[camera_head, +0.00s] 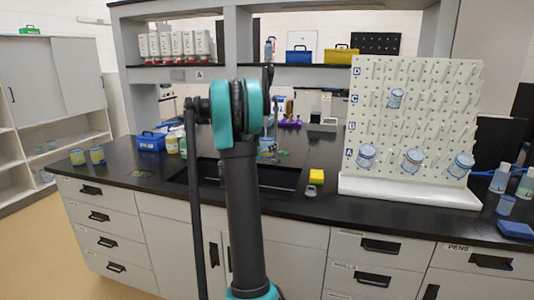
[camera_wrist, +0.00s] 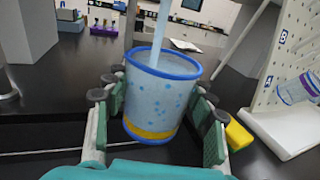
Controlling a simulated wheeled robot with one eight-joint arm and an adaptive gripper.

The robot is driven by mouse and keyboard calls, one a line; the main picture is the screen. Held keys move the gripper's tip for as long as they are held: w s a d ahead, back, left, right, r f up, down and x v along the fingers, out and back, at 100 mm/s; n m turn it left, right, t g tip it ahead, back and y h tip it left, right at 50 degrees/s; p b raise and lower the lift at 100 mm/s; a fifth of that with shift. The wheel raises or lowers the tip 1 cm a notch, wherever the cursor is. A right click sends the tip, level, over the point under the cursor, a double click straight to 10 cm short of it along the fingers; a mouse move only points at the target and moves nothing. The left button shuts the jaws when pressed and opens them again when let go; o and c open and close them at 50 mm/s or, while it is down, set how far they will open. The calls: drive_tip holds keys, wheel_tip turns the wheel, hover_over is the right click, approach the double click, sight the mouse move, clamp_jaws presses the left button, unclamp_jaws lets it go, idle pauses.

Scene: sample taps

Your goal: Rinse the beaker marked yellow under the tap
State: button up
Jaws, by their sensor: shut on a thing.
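My gripper (camera_wrist: 158,118) is shut on a clear beaker (camera_wrist: 150,100) with a blue rim, blue spots on its wall and a yellow band near its base. The beaker is roughly upright between the green finger pads. A pale blue stream (camera_wrist: 161,30) comes down from above into its mouth. In the head view the held beaker (camera_head: 267,148) shows partly beside my arm, over the dark sink (camera_head: 280,178). My arm hides much of the gripper and tap there.
A blue box (camera_head: 150,141) and bottles stand left of the sink.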

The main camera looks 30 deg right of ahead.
drive_tip(key=shift+s, duration=0.1)
drive_tip(key=s+a+r, duration=0.1)
drive_tip(key=s+r, duration=0.2)
drive_tip(key=s, duration=1.1)
idle(1.0)
idle(0.4)
